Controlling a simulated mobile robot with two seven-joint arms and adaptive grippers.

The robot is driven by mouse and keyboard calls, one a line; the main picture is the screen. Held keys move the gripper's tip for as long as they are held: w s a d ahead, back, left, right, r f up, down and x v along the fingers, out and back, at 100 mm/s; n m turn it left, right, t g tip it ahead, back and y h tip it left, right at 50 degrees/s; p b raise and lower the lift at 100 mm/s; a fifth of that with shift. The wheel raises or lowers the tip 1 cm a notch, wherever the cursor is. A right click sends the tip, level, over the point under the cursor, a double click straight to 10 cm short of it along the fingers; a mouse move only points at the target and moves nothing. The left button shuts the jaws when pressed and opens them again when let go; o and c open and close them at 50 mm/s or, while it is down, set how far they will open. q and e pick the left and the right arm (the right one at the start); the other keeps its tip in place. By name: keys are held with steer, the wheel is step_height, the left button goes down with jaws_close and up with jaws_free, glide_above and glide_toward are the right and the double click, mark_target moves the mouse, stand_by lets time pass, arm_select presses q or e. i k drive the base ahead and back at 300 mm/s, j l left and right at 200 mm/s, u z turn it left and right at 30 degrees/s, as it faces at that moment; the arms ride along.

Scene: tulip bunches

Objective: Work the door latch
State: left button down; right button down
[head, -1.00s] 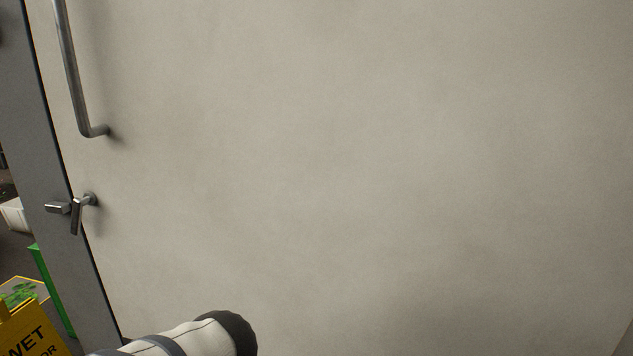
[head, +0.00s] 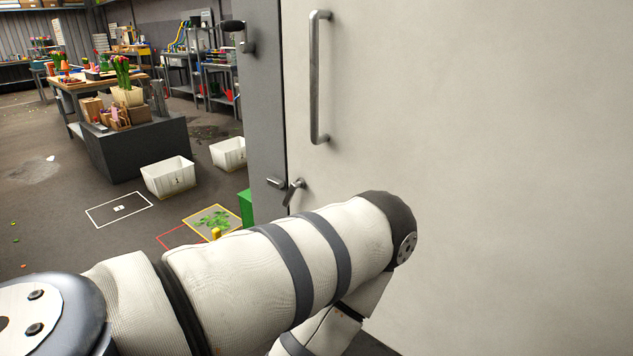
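A large pale door (head: 480,150) fills the right half of the head view, set against a dark grey frame (head: 262,100). A long vertical metal handle (head: 314,80) is on its left side. Below the handle, a small metal latch lever (head: 293,190) sits at the door's left edge, with a metal catch piece (head: 275,183) beside it on the frame. My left arm crosses the lower middle, its elbow in front of the door below the latch. Neither of my grippers shows.
Left of the frame is a room with a workbench (head: 95,80) bearing tulips, white bins (head: 168,177) on the floor, and shelves behind. A green post (head: 246,208) stands by the frame. Another dark lever (head: 233,26) is higher on the frame. Open floor lies at left.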

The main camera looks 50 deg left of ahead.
mark_target(299, 183)
steer(key=u, duration=1.8)
